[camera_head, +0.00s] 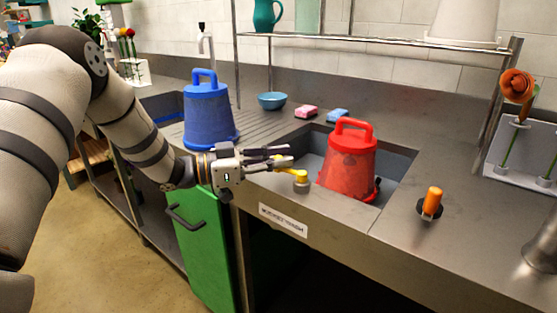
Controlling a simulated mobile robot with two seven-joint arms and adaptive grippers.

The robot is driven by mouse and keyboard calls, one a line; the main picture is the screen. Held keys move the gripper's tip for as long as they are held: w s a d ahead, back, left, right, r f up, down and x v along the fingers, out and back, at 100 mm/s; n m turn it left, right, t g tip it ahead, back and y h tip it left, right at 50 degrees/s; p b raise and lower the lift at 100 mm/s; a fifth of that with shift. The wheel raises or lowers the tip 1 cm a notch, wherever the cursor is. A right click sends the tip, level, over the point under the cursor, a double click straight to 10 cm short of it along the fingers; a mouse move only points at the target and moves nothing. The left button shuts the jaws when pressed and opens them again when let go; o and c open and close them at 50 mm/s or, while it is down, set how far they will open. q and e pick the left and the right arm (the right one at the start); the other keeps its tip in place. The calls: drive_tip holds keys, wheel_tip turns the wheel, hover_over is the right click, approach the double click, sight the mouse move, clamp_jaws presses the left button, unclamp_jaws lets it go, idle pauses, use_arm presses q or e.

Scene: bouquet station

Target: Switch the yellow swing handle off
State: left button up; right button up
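The yellow swing handle (300,178) stands at the front edge of the steel counter, just left of the red bucket. Its lever points left and back towards my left gripper (286,156). The gripper reaches in from the left, low over the counter. Its two fingers lie one above the other with a narrow gap, and the lever's end shows at the fingertips. I cannot tell whether the fingers touch or clamp it. My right gripper is not in view.
The red bucket (347,166) stands in the sink recess and the blue bucket (208,118) behind my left wrist. An orange handle (432,201) stands upright to the right. A blue bowl (272,101), pink sponge (306,112) and blue sponge (338,116) lie farther back. A green door (205,250) is below.

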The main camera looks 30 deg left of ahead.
use_arm(q)
drive_tip(key=shift+w+f+m+g+h, duration=0.15)
drive_tip(key=shift+w+m+g+h, duration=0.25)
drive_tip(key=shift+m+g+h, duration=0.5)
clamp_jaws()
drive_tip(key=o, duration=0.8)
unclamp_jaws()
drive_tip(key=v, duration=1.2)
drive_tip(key=shift+w+a, duration=0.1)
